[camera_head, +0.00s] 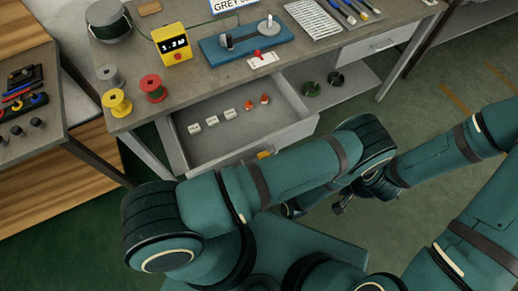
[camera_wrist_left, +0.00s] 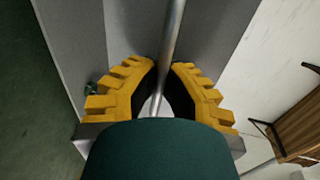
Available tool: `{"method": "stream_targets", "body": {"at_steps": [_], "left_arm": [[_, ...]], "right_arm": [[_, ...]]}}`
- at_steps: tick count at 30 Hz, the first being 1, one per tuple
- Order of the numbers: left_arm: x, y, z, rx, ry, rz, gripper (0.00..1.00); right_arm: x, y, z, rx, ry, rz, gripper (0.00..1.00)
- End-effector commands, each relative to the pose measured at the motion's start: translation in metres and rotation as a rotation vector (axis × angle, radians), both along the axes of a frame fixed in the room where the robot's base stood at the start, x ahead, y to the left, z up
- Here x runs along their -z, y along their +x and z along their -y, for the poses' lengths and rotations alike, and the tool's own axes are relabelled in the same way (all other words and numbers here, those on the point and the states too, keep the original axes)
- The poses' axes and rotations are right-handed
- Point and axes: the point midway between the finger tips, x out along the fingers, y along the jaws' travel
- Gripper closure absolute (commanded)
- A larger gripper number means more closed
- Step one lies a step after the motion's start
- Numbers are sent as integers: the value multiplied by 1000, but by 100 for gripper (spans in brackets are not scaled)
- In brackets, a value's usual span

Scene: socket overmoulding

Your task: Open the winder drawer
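The drawer (camera_head: 245,109) under the left part of the bench is pulled well out. Small white blocks and red-orange pieces lie inside it. My left gripper (camera_head: 265,154) is at its front, mostly hidden behind my own arm; a yellow finger shows. In the left wrist view, the yellow fingers of the left gripper (camera_wrist_left: 161,75) lie on both sides of the metal bar handle (camera_wrist_left: 173,30), closed on it. My right gripper (camera_head: 344,201) is in the open to the right of the drawer, partly hidden; its finger state is unclear.
The bench top (camera_head: 205,77) holds spools, a yellow display box (camera_head: 172,45) and a blue winding fixture (camera_head: 247,40). A second drawer (camera_head: 375,46) at the right is shut. Dark green coils lie on a lower shelf (camera_head: 345,88). A side table (camera_head: 30,150) stands at left.

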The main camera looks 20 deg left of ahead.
Motion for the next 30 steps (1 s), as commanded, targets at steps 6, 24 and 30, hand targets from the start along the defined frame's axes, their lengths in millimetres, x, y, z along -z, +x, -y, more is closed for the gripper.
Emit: {"method": "stream_targets", "body": {"at_steps": [6, 24, 30], "left_arm": [[-1, -3, 4, 0, 2, 2, 100], [0, -3, 4, 0, 0, 1, 61], [-9, -3, 5, 0, -1, 2, 61]], "right_arm": [[0, 0, 0, 0, 0, -1, 42], [0, 0, 0, 0, 0, -1, 42], [0, 0, 0, 0, 0, -1, 42]]}}
